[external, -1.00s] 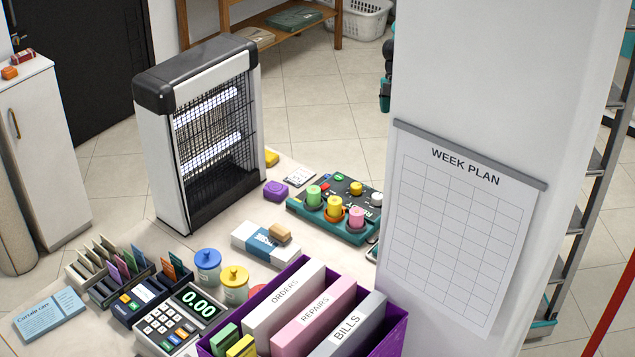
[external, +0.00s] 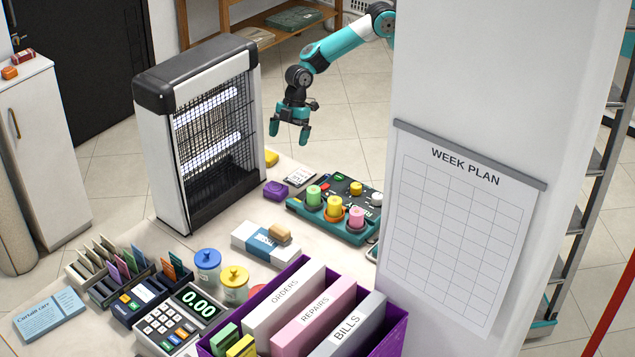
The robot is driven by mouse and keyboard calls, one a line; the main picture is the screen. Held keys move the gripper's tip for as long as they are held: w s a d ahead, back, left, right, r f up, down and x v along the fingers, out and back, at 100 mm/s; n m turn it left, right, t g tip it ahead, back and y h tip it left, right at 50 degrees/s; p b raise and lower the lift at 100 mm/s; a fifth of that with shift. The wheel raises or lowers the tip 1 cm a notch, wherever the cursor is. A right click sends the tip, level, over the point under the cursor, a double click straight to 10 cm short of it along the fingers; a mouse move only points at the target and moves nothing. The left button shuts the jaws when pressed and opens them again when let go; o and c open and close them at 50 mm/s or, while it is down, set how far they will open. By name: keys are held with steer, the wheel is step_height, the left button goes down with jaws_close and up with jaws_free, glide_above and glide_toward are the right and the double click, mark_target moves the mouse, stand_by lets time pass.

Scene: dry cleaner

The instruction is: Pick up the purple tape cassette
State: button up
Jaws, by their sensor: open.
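A small purple tape cassette (external: 275,191) lies on the counter, just right of the heater's base and left of the teal control box. My gripper (external: 289,139) hangs in the air above and behind it, fingers pointing down, open and empty. A clear gap separates the fingertips from the cassette.
A tall insect-lamp-like heater (external: 160,150) stands close left of the cassette. A teal box with coloured spools (external: 350,238) is to its right, a white card (external: 299,177) beside it, and a yellow item (external: 271,158) behind. A white pillar (external: 480,60) blocks the right side.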

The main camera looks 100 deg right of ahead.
mark_target(276, 187)
steer(key=x, duration=1.2)
steer(key=w+p+x, duration=0.1)
steer(key=x, duration=0.5)
steer(key=shift+d+r, duration=0.1)
steer(key=shift+d, duration=0.05)
steer(key=c, duration=1)
steer(key=shift+r, duration=0.15)
